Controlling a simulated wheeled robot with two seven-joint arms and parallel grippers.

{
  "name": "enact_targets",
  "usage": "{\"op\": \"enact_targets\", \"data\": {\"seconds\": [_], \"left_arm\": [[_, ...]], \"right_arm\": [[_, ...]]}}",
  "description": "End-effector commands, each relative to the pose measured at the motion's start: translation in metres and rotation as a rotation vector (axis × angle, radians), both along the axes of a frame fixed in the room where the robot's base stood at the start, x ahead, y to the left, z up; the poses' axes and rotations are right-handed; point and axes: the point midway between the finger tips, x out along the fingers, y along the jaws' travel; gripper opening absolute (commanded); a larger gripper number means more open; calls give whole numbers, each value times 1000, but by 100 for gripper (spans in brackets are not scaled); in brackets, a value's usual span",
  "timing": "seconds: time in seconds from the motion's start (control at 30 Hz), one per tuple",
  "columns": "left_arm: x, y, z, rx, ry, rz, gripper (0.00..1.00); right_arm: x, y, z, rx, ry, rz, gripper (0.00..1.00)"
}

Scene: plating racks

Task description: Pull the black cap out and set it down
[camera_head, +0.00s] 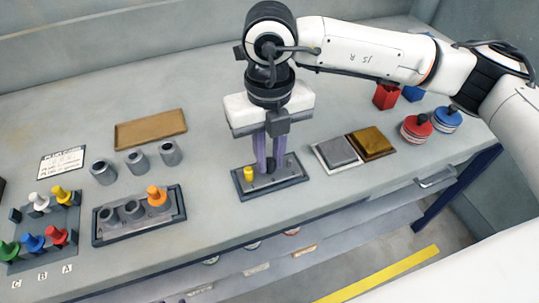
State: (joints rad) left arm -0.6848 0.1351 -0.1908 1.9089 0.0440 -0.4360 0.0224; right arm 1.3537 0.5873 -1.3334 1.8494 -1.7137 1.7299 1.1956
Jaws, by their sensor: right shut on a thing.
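My right gripper (267,164) points straight down over a small dark-rimmed grey plate (290,182) near the front edge of the bench. Its two purple fingers are shut on the black cap (271,165), which shows as a small dark piece low between them. The fingers partly hide the cap, and I cannot tell whether it is still seated in the plate. A yellow cap (249,174) stands upright on the same plate, just left of the fingers. My left gripper is not in view.
Left of the plate is a rack (168,214) with grey cylinders and an orange plug. Further left is a board (47,253) of coloured plugs. A brown tray (150,129) lies behind. Right are grey and brown square pads (372,143) and red and blue knobbed discs (416,131).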

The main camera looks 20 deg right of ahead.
Motion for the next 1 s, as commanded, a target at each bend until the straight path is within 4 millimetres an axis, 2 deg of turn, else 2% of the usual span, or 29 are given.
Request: {"op": "enact_targets", "data": {"seconds": [0.8, 1.0], "left_arm": [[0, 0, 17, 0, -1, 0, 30], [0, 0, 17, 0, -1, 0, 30]], "right_arm": [[0, 0, 34, 0, 0, 1, 0], [0, 0, 35, 0, 0, 0, 0]]}}
